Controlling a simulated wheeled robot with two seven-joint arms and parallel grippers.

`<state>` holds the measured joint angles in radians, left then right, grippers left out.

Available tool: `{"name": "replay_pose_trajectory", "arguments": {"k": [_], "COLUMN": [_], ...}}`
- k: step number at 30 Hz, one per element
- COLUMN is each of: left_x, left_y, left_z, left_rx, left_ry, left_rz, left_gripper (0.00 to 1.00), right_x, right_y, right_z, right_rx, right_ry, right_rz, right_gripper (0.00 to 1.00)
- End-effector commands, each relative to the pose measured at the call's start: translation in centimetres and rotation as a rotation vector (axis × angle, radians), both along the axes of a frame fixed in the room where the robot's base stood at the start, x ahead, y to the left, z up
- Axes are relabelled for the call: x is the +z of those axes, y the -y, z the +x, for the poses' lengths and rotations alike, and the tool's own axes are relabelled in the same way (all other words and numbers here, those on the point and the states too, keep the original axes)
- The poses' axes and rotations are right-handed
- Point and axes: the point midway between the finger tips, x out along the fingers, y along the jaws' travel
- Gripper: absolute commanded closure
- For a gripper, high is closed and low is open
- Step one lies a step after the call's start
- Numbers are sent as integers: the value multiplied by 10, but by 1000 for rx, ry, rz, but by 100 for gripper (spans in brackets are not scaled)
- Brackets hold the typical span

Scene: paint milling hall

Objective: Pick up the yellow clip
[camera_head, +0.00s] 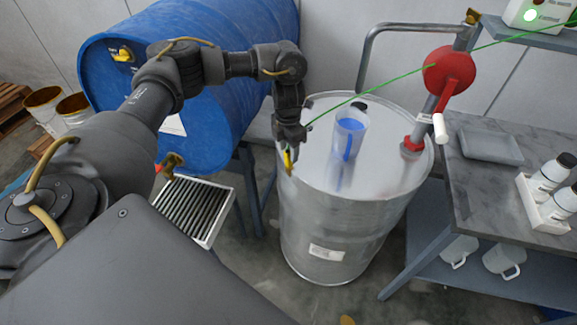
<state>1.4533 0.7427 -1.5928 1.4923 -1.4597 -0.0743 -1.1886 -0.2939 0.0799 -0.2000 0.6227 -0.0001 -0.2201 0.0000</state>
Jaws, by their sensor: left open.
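A small yellow clip (287,159) shows at the left rim of the silver drum (330,225), right at the tips of my left gripper (289,150). The gripper points down over the rim and is open. Its fingers hide part of the clip, and I cannot tell whether they touch it. A thin green cable (400,88) runs from beside the gripper up to the right. My right gripper is out of view.
A clear beaker with blue liquid (349,135) and a red-handled pump (449,72) stand on the drum. A blue barrel (180,70) lies behind my left arm. A grey bench (480,190) with a tray and bottles stands at right.

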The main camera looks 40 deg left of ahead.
Motion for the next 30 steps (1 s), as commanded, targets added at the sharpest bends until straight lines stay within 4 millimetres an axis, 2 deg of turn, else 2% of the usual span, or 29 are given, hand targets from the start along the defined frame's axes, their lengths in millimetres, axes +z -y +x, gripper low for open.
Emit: {"name": "replay_pose_trajectory", "arguments": {"k": [7,11,20,23,30], "left_x": [-30,-46,-51,-51,-51], "left_y": [-1,-1,-1,-1,-1], "left_z": [-4,-3,-2,-2,-2], "left_rx": [2,2,0,0,0], "left_ry": [-6,-4,-2,-2,-2], "left_rz": [-1,-1,1,0,0], "left_gripper": [51,51,51,61,93], "right_x": [8,6,5,5,5], "right_y": [0,0,0,0,0], "right_z": [-3,-7,-8,-8,-8], "right_rx": [0,0,0,0,0], "right_ry": [-3,-8,-10,-10,-10], "right_rz": [0,0,0,0,0], "right_gripper": [51,51,51,51,51]}}
